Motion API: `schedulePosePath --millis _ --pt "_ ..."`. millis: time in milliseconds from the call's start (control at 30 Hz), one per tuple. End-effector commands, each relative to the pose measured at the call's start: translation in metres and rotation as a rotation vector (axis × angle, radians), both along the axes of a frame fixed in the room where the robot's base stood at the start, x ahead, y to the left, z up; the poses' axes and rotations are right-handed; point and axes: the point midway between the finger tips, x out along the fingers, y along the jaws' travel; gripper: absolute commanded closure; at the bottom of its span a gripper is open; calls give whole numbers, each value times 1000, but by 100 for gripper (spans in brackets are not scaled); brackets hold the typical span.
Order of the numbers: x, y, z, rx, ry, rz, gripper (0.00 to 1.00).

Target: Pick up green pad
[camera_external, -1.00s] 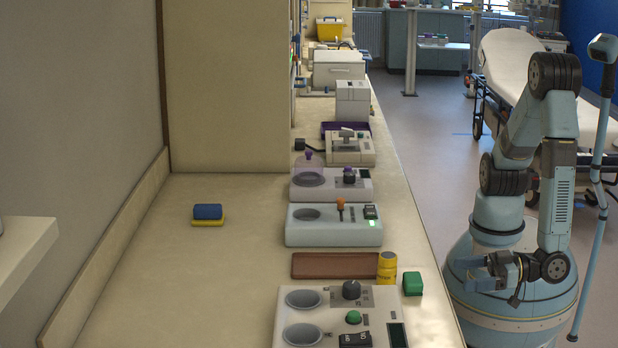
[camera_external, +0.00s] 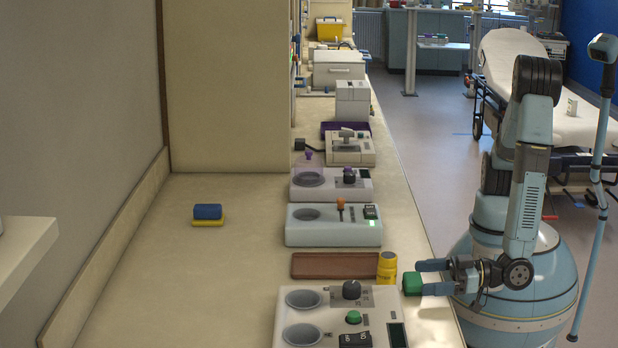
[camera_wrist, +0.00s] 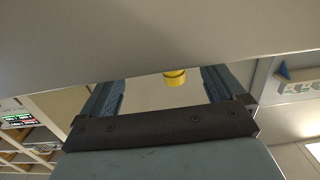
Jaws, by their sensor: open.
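The green pad (camera_external: 411,283) is a small block on the counter near its right edge, just right of a yellow cylinder. My gripper (camera_external: 428,277) is open and has its fingers at the pad's right side, partly overlapping it in the external view. I cannot tell whether the fingers touch the pad. In the wrist view my two fingers (camera_wrist: 162,88) are spread apart, with the yellow cylinder (camera_wrist: 175,77) showing between their tips. The green pad cannot be made out there; a large pale surface fills the upper part.
The yellow cylinder (camera_external: 387,268) stands close left of the pad. A grey device (camera_external: 310,318) with round wells sits in front. A blue and yellow sponge (camera_external: 208,214) lies on the open left part of the counter.

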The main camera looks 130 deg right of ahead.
Motion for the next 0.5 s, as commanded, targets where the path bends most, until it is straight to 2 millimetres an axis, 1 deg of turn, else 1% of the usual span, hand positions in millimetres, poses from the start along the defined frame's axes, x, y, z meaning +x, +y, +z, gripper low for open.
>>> schedulePosePath --millis 100,233,333,500 --pt "9 -14 -3 0 0 -4 4" --pt "21 -27 -4 0 -1 -3 4" --pt "25 -31 -4 0 0 -2 4" --pt "26 -31 -4 0 0 -1 4"
